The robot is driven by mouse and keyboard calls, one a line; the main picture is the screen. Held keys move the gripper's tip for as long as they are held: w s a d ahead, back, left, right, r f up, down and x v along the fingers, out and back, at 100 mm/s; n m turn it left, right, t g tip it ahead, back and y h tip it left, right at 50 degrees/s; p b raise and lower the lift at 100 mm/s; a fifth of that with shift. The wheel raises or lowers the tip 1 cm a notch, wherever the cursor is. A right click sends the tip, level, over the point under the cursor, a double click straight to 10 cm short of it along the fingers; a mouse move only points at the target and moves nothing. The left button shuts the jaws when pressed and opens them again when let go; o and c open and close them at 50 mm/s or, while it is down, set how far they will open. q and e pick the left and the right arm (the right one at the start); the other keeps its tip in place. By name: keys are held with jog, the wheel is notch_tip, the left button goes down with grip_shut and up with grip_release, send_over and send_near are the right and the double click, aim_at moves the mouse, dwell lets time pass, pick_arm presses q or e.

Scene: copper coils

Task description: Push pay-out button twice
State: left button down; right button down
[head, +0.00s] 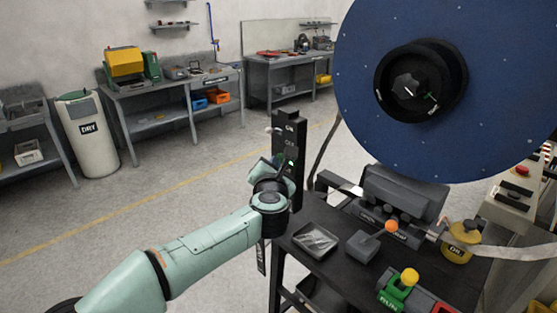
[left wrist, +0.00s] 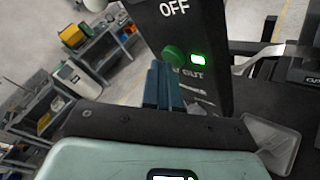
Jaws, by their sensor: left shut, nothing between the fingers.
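A dark upright control post (head: 292,145) stands at the left end of the black machine table in the head view. In the left wrist view the post (left wrist: 212,85) shows the word OFF, a round green button (left wrist: 173,56) and a lit green indicator (left wrist: 198,60) beside it. Lettering below is partly hidden and seems to end in OUT. My left gripper (head: 277,162) is at the post's left side. In the wrist view its blue fingers (left wrist: 164,84) are together and empty, just below the green button. Whether they touch it I cannot tell. My right gripper is not in view.
The black table (head: 327,262) holds a metal tray (head: 315,239), an orange-knobbed lever (head: 391,227) and a yellow pot (head: 461,243). A large blue reel (head: 455,140) fills the upper right. Workbenches and a DRY bin (head: 88,130) stand far back; the floor between is clear.

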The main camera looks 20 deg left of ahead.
pick_arm(q)
jog(key=shift+s, duration=0.15)
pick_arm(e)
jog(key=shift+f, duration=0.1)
pick_arm(q)
jog(key=shift+s+a+b, duration=0.35)
jog(key=shift+s+b, duration=0.05)
jog(key=shift+s, duration=0.3)
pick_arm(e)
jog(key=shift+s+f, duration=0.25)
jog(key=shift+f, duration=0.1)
pick_arm(q)
jog(key=shift+s+a+b, duration=0.25)
jog(key=shift+s+a, duration=0.05)
jog(key=shift+s, duration=0.45)
jog(key=shift+s+a+b, duration=0.3)
jog(key=shift+s+a, duration=0.05)
jog(key=shift+s, duration=0.45)
jog(key=shift+s+a+b, duration=0.25)
jog(key=shift+s+a, duration=0.05)
jog(key=shift+s, duration=0.45)
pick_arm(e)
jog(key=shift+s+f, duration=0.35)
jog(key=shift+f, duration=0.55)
